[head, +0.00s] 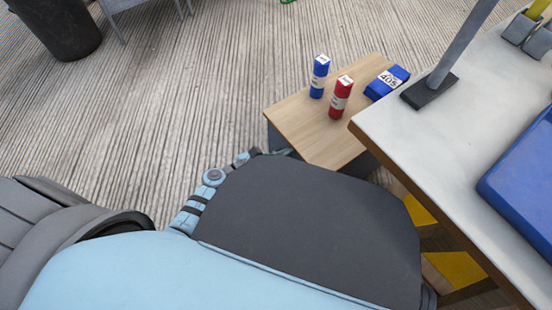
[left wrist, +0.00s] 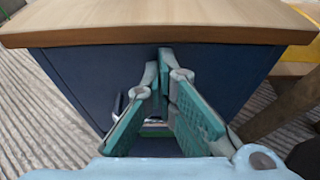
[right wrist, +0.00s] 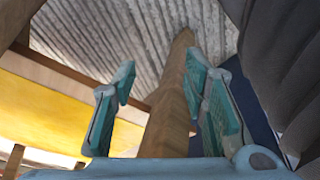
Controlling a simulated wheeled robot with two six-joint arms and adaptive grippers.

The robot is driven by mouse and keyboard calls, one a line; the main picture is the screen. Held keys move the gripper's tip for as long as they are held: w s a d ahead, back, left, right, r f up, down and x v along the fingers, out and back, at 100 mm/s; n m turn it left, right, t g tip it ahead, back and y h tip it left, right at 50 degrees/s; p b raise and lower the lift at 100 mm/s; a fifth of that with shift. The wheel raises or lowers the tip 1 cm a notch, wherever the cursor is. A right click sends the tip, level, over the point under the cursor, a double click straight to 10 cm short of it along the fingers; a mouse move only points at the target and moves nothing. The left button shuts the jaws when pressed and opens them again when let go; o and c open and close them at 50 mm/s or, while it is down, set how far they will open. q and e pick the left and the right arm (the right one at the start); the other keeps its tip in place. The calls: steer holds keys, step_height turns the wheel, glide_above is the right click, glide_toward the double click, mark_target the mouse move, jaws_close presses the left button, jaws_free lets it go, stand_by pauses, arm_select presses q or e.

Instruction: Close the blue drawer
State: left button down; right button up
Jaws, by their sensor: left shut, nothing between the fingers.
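The blue drawer shows as a dark blue front (left wrist: 90,75) under the wooden top in the left wrist view. A silver handle (left wrist: 117,106) is partly hidden behind my fingers. I cannot tell whether the front is flush with its cabinet. My left gripper (left wrist: 165,58) is shut and empty, its fingertips at the front, just below the top's edge; I cannot tell whether they touch. In the head view my arm hides most of the drawer. My right gripper (right wrist: 160,75) is open, with a wooden leg (right wrist: 168,110) showing beyond its fingers.
A white table (head: 440,130) with a blue tray (head: 525,180) is at the right. The floor at the left is largely clear.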

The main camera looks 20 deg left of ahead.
arm_select(q)
steer(key=shift+w+a+r, duration=0.2)
steer(key=shift+w+r, duration=0.05)
arm_select(e)
steer(key=shift+w, duration=0.15)
arm_select(q)
steer(key=shift+s, duration=0.15)
steer(key=f+p+v, duration=0.1)
steer(key=v, duration=1.2)
steer(key=shift+s+a+f+p, duration=0.25)
steer(key=shift+s+p, duration=0.1)
steer(key=shift+s, duration=0.25)
arm_select(e)
steer(key=f, duration=0.2)
steer(key=s+f, duration=0.1)
steer(key=shift+d+f, duration=0.1)
steer(key=shift+f, duration=0.25)
